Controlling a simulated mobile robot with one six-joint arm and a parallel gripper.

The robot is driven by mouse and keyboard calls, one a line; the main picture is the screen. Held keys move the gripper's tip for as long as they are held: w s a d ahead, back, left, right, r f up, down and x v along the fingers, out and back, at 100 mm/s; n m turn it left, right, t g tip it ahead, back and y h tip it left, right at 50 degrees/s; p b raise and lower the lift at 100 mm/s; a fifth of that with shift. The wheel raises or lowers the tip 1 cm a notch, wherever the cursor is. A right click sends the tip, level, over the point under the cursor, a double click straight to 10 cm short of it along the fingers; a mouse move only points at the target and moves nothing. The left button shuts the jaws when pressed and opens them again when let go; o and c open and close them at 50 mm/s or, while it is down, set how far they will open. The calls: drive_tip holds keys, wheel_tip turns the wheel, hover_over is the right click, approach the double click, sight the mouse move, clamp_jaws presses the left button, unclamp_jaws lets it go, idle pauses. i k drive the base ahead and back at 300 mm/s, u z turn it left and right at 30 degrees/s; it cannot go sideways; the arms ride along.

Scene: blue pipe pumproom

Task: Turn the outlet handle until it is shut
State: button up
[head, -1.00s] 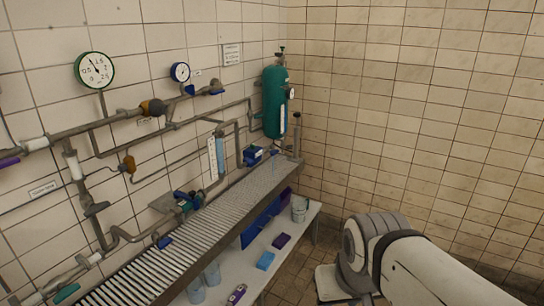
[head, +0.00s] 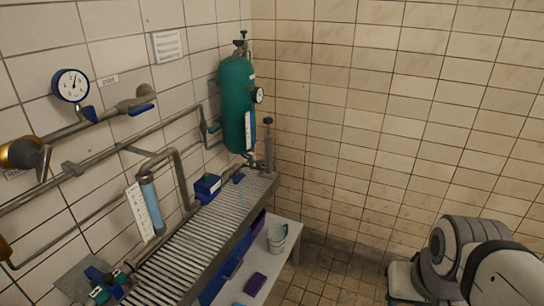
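Several small valve handles show in the head view, and I cannot tell which one is the outlet handle. A blue handle (head: 141,109) sits under the right end of the upper pipe. A blue handle (head: 238,178) is at the far end of the grating. My gripper is out of view; only my pale arm shows at lower right.
A white shelf (head: 287,243) below holds a bucket (head: 276,237) and a purple block (head: 255,284).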

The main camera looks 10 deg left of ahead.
sight(237, 178)
drive_tip(key=u, duration=0.15)
drive_tip(key=i, duration=1.25)
drive_tip(key=u, duration=0.6)
drive_tip(key=k, duration=0.9)
drive_tip(key=u, duration=0.2)
drive_tip(key=i, duration=0.9)
drive_tip(key=z, duration=0.05)
